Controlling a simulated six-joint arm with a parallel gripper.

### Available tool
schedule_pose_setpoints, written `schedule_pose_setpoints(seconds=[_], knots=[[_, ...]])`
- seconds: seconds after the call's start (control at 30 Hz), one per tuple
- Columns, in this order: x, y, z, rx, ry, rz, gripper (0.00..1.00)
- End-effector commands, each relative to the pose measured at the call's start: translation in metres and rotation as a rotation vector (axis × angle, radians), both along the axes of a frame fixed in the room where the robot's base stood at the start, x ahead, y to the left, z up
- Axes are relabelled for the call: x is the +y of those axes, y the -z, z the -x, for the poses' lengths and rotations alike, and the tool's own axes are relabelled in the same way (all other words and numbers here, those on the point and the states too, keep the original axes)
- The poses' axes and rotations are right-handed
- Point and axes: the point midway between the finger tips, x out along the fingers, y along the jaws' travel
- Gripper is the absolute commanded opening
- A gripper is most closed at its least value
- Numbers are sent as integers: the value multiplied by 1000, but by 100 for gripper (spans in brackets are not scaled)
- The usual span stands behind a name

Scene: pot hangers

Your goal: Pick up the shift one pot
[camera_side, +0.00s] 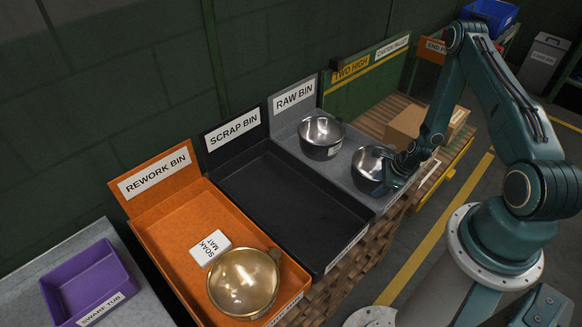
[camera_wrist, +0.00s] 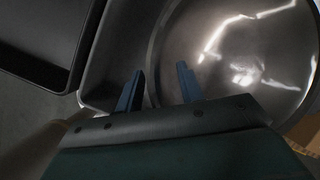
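Two steel pots sit in the grey raw bin: one at the back (camera_side: 321,132) with a small white label on its side, and one nearer my arm (camera_side: 366,165). A brass-coloured pot (camera_side: 243,283) sits in the orange rework bin. I cannot read which one is the shift one pot. My gripper (camera_side: 386,165) is at the right side of the nearer steel pot, partly covering it. In the wrist view, the gripper's two blue fingers (camera_wrist: 159,88) are apart, and the rim of a steel pot (camera_wrist: 235,60) passes between them. I cannot tell whether they touch it.
The rework bin (camera_side: 152,236) also holds a white soak mat block (camera_side: 210,248). The black scrap bin (camera_side: 290,198) is empty, between the rework bin and raw bin (camera_side: 362,198). A purple tub (camera_side: 85,283) stands at left. A cardboard box (camera_side: 405,124) is on a pallet behind.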

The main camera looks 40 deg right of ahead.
Motion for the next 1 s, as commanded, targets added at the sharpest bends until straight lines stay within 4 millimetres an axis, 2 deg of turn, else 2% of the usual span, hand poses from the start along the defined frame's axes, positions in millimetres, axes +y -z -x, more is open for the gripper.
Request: schedule_pose_setpoints(seconds=[0.27,0.4,0.47,1.0], knots=[[0,0,0,0,0,0,36],[0,0,0,0,0,0,8],[0,0,0,0,0,0,0],[0,0,0,0,1,0,0]])
